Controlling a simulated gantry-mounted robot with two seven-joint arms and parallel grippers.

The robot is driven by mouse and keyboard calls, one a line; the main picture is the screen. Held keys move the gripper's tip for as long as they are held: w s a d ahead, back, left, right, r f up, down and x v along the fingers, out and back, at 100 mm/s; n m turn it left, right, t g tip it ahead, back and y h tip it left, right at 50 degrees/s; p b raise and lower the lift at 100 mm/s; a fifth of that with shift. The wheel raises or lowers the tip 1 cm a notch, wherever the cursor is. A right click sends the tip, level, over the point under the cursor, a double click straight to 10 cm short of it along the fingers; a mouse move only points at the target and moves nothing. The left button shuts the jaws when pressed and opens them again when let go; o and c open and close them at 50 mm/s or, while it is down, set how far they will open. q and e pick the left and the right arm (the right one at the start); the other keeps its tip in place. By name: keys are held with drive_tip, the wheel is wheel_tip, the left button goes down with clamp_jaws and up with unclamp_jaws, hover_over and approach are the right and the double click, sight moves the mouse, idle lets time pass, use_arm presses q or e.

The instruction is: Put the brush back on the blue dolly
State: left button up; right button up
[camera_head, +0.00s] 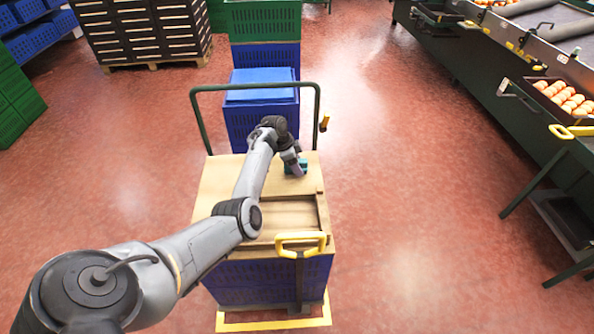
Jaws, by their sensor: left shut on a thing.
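My left arm reaches in from the lower left over a blue dolly (262,281) with a pale wooden top (222,180). My left gripper (296,171) points down at the far right part of that top. It is shut on a small teal thing, seemingly the brush (303,164), mostly hidden by the fingers. The brush is at or just above the wooden surface; I cannot tell if it touches. My right gripper is not in view.
A dark green push bar (252,86) rises at the dolly's far end, with a blue crate (245,122) behind it. A yellow handle (301,239) sits at the near right edge. A sorting bench with oranges (568,97) stands right. Red floor (420,200) between is clear.

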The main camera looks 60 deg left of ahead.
use_arm(q)
wheel_tip(320, 180, down, 2)
drive_tip(key=shift+s+b, duration=0.1)
drive_tip(key=shift+b, duration=0.2)
drive_tip(key=shift+r, duration=0.1)
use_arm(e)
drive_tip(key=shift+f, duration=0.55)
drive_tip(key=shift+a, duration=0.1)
use_arm(q)
drive_tip(key=o, duration=1)
drive_tip(key=shift+f, duration=0.2)
drive_tip(key=shift+r, duration=0.15)
